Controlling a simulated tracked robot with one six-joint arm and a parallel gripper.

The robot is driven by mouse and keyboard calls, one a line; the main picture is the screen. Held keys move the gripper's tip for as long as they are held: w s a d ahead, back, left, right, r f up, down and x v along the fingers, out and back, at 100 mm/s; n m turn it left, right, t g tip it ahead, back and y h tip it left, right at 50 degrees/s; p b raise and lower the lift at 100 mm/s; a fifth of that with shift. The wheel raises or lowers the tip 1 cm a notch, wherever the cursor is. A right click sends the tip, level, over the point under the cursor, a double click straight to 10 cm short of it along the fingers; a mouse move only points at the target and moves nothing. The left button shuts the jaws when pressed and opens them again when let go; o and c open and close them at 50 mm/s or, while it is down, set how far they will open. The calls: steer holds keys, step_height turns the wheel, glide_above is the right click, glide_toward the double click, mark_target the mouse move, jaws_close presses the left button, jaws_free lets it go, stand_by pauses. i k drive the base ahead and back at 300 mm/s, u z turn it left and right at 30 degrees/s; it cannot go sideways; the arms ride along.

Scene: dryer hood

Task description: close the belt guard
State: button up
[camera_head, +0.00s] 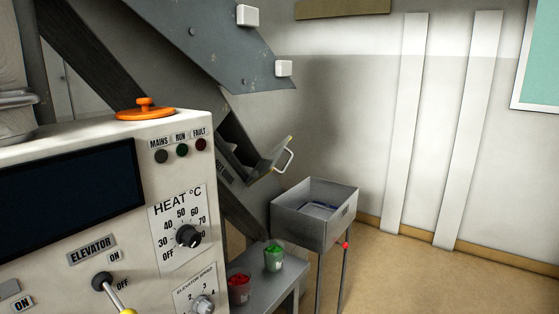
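A grey hinged flap with a pale bar handle (288,155), which looks like the belt guard (264,164), is on the sloping grey elevator housing near the middle of the head view. It stands tilted out from the housing, with a dark opening (232,135) behind it, so it looks open. Its lower left part is partly hidden behind the control panel. My gripper is not in view, so its distance to the flap cannot be told.
The control panel (100,200) with knobs and an elevator lever (112,292) fills the left front. A grey metal bin (315,230) on legs stands right of the flap. Red (239,288) and green (274,258) cups sit on a low bench. Floor at right is clear.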

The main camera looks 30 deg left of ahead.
mark_target(264, 164)
steer(key=i, duration=1.95)
steer(key=u, duration=2.4)
